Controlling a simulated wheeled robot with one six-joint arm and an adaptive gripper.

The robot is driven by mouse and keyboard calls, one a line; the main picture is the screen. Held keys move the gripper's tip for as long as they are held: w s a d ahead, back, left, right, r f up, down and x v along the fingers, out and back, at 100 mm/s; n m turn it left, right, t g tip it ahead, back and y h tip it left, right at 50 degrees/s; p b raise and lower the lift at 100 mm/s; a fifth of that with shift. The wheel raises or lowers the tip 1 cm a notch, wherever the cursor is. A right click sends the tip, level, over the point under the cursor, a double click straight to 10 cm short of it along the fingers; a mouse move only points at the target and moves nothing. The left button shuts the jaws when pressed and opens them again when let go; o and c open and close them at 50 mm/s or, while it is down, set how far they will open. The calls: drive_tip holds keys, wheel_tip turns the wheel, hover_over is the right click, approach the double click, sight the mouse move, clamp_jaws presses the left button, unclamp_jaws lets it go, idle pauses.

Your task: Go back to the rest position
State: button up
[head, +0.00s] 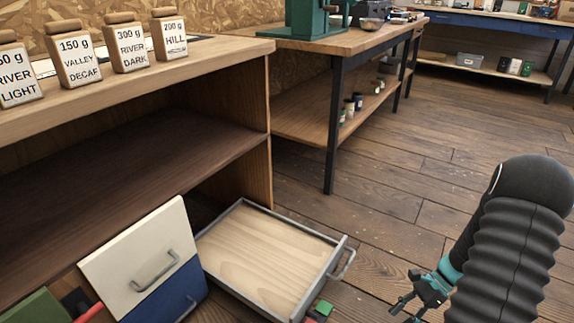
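My gripper (408,303) is at the lower right, at the end of my dark ribbed arm. It is small and partly cut off by the bottom edge of the picture. I cannot make out whether its fingers are apart or together, or whether anything is between them. It is to the right of an open drawer (262,262) with a grey rim and a bare wooden bottom. The rest position itself is not marked by anything in view.
A wooden shelf unit (150,90) carries several labelled jars (174,35) on top. A cream front (140,255) and a blue front (168,292) stand left of the drawer. A workbench (330,120) stands behind. The wooden floor (420,170) is clear at centre right.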

drive_tip(key=s+a+r+n+t+h+p, duration=0.2)
drive_tip(key=a+r+n, duration=0.3)
drive_tip(key=r, duration=0.8)
drive_tip(key=s+a+r+n+t+h+p, duration=0.2)
drive_tip(key=s+a+r+n+t+h, duration=0.1)
drive_tip(key=r, duration=1)
drive_tip(key=s+a+r+n+t+h+p, duration=0.1)
drive_tip(key=s+a+r+n+t+h, duration=0.2)
drive_tip(key=r, duration=1)
drive_tip(key=s+a+n, duration=0.3)
drive_tip(key=a+n, duration=0.1)
drive_tip(key=n, duration=0.1)
drive_tip(key=shift+n+t+p, duration=0.4)
